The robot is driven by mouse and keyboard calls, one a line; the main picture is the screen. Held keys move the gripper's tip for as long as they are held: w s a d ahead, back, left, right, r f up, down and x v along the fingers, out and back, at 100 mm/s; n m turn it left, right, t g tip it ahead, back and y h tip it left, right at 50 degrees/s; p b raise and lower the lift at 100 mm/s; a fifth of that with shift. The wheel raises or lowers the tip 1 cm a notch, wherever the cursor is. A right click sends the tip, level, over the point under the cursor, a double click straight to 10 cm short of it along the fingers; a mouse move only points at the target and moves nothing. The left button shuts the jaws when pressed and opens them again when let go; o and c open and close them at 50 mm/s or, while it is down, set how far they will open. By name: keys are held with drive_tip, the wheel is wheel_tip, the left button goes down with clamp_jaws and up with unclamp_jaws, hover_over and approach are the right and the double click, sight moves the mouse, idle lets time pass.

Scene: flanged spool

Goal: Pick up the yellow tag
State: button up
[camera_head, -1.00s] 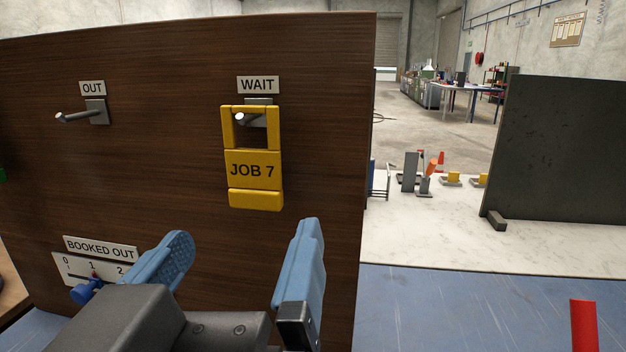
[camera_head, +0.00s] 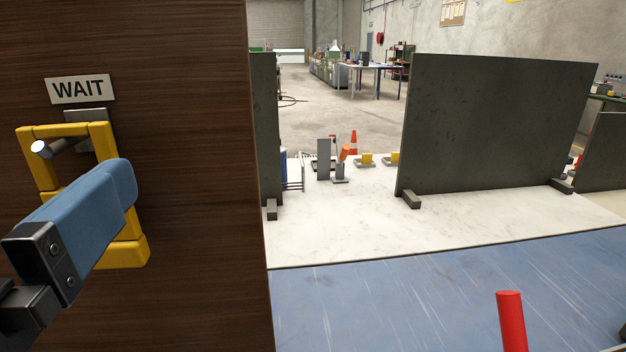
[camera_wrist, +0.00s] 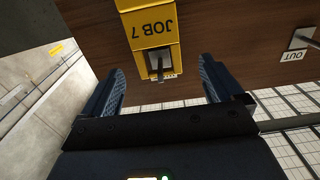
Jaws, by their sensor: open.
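The yellow tag (camera_head: 125,254) hangs from the peg (camera_head: 43,149) under the WAIT label (camera_head: 81,89) on the brown wooden board. The peg passes through the tag's window. My gripper's one visible finger (camera_head: 84,212) covers much of the tag's lower part in the head view; the other finger is out of that frame. In the wrist view my gripper (camera_wrist: 162,80) is open and empty. The tag (camera_wrist: 152,30) shows there upside down, with JOB 7 on it, beyond and between the fingertips. I cannot tell whether a finger touches it.
The board (camera_head: 205,180) fills the left side and ends in a vertical edge. The OUT peg (camera_wrist: 303,38) shows in the wrist view. A red rod (camera_head: 511,320) stands at front right. The blue surface (camera_head: 420,285) is otherwise clear; dark panels (camera_head: 500,120) stand behind.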

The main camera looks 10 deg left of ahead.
drive_tip(key=p+x, duration=0.1)
drive_tip(key=x, duration=0.3)
drive_tip(key=shift+d, duration=0.15)
drive_tip(key=shift+c, duration=0.2)
drive_tip(key=c, duration=1.1)
